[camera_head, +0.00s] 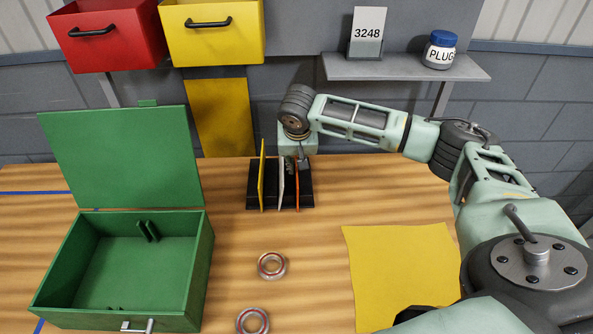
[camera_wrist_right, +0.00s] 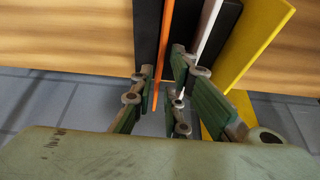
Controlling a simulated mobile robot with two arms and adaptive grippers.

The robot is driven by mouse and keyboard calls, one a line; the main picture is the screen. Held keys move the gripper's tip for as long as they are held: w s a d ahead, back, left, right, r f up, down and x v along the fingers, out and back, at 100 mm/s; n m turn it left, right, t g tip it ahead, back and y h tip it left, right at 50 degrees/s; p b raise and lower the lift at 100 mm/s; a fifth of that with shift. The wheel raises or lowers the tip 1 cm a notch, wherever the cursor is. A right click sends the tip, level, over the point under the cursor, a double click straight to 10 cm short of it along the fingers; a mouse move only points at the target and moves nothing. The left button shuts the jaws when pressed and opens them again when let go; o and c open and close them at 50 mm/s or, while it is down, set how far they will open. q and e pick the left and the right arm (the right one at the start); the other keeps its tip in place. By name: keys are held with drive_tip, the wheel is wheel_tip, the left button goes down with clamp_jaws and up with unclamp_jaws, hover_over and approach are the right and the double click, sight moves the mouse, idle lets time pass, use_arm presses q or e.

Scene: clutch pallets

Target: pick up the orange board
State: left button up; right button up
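The orange board (camera_head: 297,197) stands upright at the right end of a black rack (camera_head: 252,199) on the table. A white board (camera_head: 282,188) and a yellow board (camera_head: 262,180) stand to its left in the same rack. My right gripper (camera_head: 302,163) is at the rack, above and beside the orange board, and partly hides its top. In the right wrist view, the orange board (camera_wrist_right: 164,42) extends between the two fingers of my open right gripper (camera_wrist_right: 163,66), with small gaps visible. The white board (camera_wrist_right: 207,28) lies outside the right finger. My left gripper is not in view.
An open green box (camera_head: 130,270) stands at the left. Two bearing rings (camera_head: 271,265) lie at the front middle, and a yellow sheet (camera_head: 400,265) lies at the right. Red (camera_head: 110,38) and yellow bins (camera_head: 212,45) and a shelf (camera_head: 400,68) are behind.

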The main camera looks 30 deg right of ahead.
drive_tip(key=x, duration=0.3)
drive_tip(key=shift+w+d+f+p, duration=0.15)
drive_tip(key=shift+f+p, duration=0.15)
drive_tip(key=shift+p, duration=0.05)
drive_tip(key=shift+f, duration=0.1)
clamp_jaws()
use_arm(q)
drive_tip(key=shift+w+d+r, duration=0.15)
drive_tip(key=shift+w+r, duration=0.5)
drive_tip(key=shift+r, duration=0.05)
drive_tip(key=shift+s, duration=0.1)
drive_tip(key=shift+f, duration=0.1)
